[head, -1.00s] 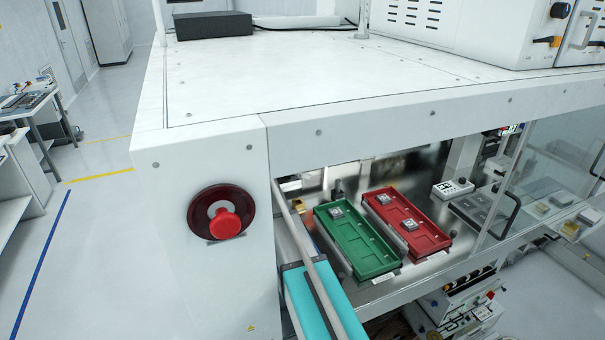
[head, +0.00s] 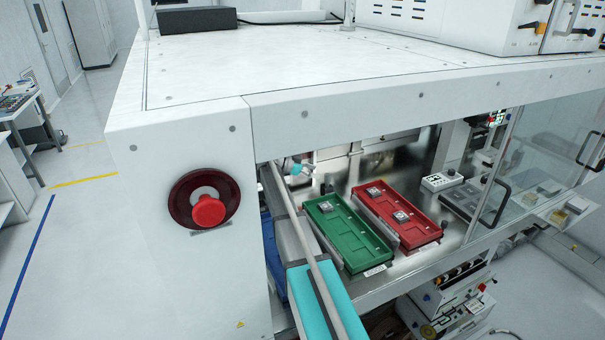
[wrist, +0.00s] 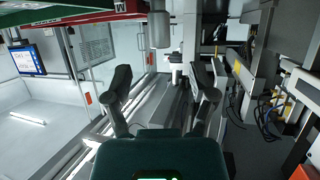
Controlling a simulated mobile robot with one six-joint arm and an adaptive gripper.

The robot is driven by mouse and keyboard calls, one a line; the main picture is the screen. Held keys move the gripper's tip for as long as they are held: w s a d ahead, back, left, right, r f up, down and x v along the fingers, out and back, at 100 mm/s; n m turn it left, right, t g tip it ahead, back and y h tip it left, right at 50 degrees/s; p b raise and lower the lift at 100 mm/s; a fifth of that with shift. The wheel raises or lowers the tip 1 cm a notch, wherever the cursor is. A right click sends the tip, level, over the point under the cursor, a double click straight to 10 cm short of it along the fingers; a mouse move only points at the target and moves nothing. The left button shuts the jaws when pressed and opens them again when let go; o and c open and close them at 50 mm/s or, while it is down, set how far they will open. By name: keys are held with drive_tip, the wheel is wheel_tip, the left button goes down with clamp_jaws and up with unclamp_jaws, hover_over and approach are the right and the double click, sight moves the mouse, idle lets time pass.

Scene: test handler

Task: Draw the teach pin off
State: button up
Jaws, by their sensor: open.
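My gripper (wrist: 164,92) shows in the wrist view with its two dark fingers spread wide and nothing between them. A short grey cylinder (wrist: 159,30) shows ahead of and above the fingers, apart from them. A small pale part (wrist: 176,68) lies beyond the fingertips. I cannot tell whether either is the teach pin. In the head view my arm reaches into the handler's opening, and its teal and white end part shows deep inside. The fingers cannot be made out there.
A green tray (head: 353,257) and a red tray (head: 425,232) with small square parts lie right of my arm. The handler's white top (head: 290,75) overhangs the opening. A red stop button (head: 208,211) is on the left post. A glass door (head: 535,160) stands at right.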

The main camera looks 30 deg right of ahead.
sight(326, 175)
drive_tip(key=shift+b+x, duration=0.95)
drive_tip(key=shift+x, duration=1.95)
clamp_jaws()
